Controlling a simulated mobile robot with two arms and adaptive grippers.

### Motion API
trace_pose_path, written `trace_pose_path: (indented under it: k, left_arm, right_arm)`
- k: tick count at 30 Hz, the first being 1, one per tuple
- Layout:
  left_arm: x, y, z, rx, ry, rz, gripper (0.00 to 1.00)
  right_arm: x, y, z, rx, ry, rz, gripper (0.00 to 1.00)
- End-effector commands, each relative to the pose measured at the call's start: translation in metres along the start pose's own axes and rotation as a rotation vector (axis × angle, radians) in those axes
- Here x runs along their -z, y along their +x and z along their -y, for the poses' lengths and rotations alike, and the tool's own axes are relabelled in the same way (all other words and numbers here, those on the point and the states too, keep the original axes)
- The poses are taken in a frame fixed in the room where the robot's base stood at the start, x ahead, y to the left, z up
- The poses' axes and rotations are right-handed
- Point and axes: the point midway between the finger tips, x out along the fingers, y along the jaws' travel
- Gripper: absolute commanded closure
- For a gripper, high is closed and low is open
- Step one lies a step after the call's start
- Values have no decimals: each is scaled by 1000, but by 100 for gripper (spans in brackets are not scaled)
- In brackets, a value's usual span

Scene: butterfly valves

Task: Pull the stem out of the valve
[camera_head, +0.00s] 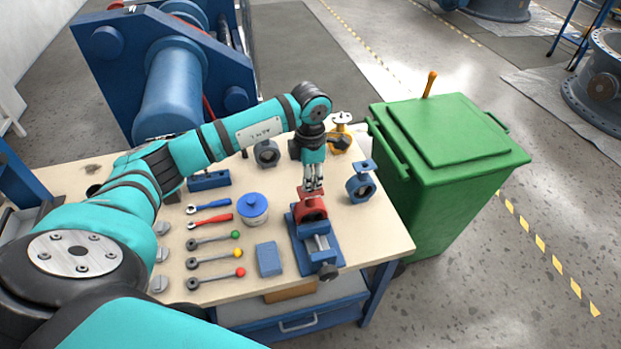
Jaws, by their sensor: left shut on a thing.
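A red valve (312,210) sits in a blue vise (316,245) near the right front of the workbench. My left gripper (312,190) points down directly above the red valve. Its fingers are shut on the stem at the valve's top. The fingers mostly hide the stem, so I cannot tell how far it sits in the valve body. My right gripper is not in view.
A blue valve (361,184) stands right of the vise, and a yellow valve (341,131) stands behind. A blue-lidded jar (253,209), a blue block (268,259) and several tools lie left. A green bin (445,165) stands beside the workbench (384,238).

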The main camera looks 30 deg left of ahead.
Motion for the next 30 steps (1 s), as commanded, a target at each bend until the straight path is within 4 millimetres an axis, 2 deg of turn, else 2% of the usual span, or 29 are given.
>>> trace_pose_path:
  k: [1, 30]
  left_arm:
    - [-1, -5, -3, -7, -3, 6, 100]
    - [-1, -14, -3, -8, -4, 8, 100]
  right_arm:
    - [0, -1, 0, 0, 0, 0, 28]
    - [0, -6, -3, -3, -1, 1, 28]
